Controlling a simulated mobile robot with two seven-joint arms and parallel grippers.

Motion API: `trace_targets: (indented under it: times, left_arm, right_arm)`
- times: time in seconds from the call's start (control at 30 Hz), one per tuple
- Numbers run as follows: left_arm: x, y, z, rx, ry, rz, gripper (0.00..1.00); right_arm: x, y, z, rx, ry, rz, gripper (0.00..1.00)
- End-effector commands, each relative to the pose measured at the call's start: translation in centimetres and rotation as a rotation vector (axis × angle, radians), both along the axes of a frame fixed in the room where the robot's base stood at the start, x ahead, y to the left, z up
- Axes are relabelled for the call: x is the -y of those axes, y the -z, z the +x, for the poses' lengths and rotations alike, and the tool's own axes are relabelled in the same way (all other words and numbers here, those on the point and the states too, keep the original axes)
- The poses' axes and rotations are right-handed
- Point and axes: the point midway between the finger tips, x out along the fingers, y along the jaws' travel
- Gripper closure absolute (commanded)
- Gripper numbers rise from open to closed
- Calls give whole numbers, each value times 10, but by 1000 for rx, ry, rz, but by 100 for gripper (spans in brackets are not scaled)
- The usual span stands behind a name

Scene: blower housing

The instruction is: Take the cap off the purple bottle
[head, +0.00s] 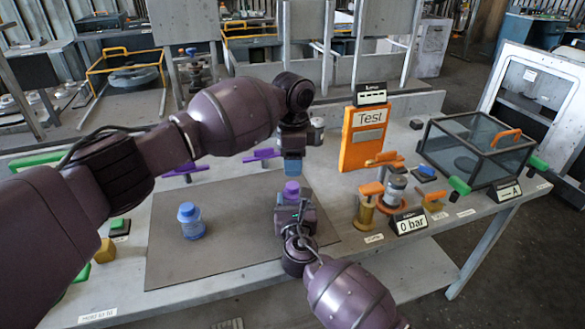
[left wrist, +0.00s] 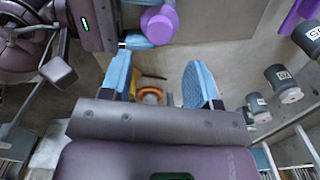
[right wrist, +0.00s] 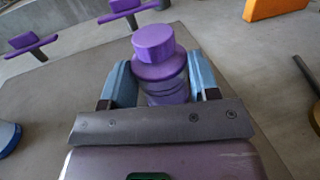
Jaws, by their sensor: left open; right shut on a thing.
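The purple bottle (right wrist: 165,88) stands between the blue fingers of my right gripper (right wrist: 164,85), which is shut on its body. Its purple cap (right wrist: 154,42) is on top and free of the fingers. In the head view the cap (head: 291,189) shows just above my right gripper (head: 294,210). My left gripper (head: 293,167) points down a little above and behind the cap. In the left wrist view its blue fingers (left wrist: 158,82) are apart with nothing between them. There the cap (left wrist: 159,22) lies at the top edge, outside the fingers.
A blue-capped bottle (head: 190,222) stands on the dark mat (head: 180,262) to the left. Purple fixtures (head: 262,155) stand behind the mat. An orange Test panel (head: 363,138), orange-handled valves (head: 370,190) and a clear box (head: 478,150) are at the right. The mat's left front is clear.

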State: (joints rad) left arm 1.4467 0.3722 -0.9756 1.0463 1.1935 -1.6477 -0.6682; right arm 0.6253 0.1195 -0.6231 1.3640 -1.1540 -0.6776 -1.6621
Motion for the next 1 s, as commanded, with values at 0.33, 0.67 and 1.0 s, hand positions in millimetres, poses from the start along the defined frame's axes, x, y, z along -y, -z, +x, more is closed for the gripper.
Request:
trace_targets:
  times: [0.33,0.67,1.0]
  left_arm:
    - [0,8,-1,-3,99,2,44]
    - [0,52,-1,-3,98,2,44]
    - [0,69,-1,-1,98,1,44]
  right_arm:
    - [0,0,0,0,0,0,100]
    - [0,0,0,0,0,0,100]
    - [0,0,0,0,0,0,100]
